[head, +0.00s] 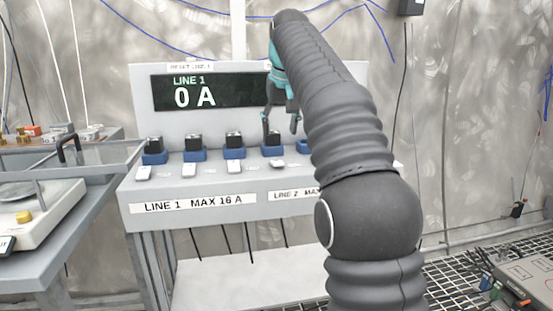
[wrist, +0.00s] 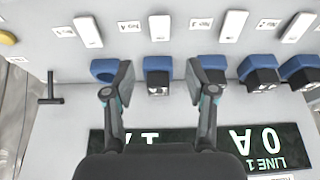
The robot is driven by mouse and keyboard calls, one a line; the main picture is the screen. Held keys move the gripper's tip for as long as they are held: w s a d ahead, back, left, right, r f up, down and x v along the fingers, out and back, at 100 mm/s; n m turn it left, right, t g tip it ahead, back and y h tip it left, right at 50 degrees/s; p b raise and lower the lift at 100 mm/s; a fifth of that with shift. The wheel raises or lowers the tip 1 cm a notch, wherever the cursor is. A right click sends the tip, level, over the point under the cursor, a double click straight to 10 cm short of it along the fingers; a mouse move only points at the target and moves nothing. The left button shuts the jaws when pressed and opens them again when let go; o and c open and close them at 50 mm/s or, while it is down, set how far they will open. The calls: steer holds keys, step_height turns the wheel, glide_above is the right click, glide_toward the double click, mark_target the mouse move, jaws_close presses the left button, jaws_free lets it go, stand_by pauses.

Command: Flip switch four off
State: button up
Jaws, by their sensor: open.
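Switch four (head: 277,163) is the fourth white rocker from the left on the grey panel, in front of the fourth blue socket (head: 272,151). Its face looks flatter than its neighbours' in the head view. In the upside-down wrist view, switch four (wrist: 160,28) looks shorter than the other rockers. A black plug (wrist: 158,84) sits in the fourth socket. My gripper (head: 281,135) is open and empty over the panel near that socket. In the wrist view my gripper (wrist: 159,80) has one finger on each side of the fourth plug in the picture; contact cannot be told.
The display (head: 209,92) reads LINE 1, 0 A. Other plugged sockets (head: 194,154) and white switches (head: 189,170) stand to the left. An empty blue socket (wrist: 104,70) and another switch (wrist: 88,32) lie on the other side. A black lever handle (wrist: 50,90) sticks up beyond.

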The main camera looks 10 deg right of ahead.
mark_target(276, 161)
steer(key=b+x, duration=0.2)
steer(key=x, duration=0.8)
